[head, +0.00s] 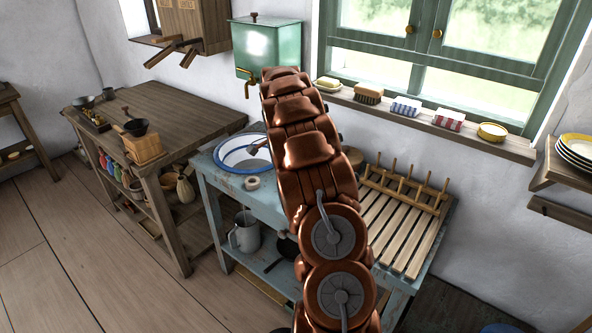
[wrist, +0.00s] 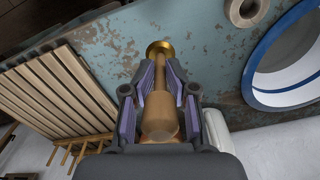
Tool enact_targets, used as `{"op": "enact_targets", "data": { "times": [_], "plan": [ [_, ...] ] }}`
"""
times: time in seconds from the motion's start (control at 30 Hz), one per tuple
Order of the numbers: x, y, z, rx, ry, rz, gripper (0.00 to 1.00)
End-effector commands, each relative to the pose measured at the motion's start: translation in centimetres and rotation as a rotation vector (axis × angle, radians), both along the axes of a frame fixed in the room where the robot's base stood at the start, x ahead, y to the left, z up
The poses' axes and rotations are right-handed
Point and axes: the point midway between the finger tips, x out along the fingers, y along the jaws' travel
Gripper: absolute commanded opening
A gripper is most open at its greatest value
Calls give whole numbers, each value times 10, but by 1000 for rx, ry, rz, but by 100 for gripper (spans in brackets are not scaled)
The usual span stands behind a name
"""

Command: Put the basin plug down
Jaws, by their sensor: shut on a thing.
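My gripper (wrist: 165,76) is shut on the basin plug (wrist: 160,118), a tan, tapered piece with a narrow neck and a brass disc at its far end. The purple finger pads lie on both sides of it. The disc end points toward the worn blue washstand top (wrist: 205,50), and I cannot tell whether it touches. The white basin with a blue rim (wrist: 258,95) is at the right in the wrist view; it also shows left of my arm in the head view (head: 221,160). My arm hides the gripper and plug in the head view.
A beige ring (wrist: 236,14) lies beside the basin on the washstand. A slatted wooden drainer (wrist: 62,85) covers the other side. A white object (wrist: 216,130) sits close by my gripper. A green water tank with tap (head: 267,45) hangs above the basin. Bare blue top lies between.

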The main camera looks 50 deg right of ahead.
Motion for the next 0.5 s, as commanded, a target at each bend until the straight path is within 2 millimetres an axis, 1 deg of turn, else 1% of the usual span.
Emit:
{"op": "enact_targets", "data": {
  "times": [0.03,0.2,0.37,0.5],
  "plan": [
    [-2,-10,-1,3,1,-2,0],
    [-3,-37,-2,0,-1,-2,0],
    [-4,-52,-4,-2,-2,0,0],
    [-4,-57,-5,-2,-2,2,0]
  ]
}}
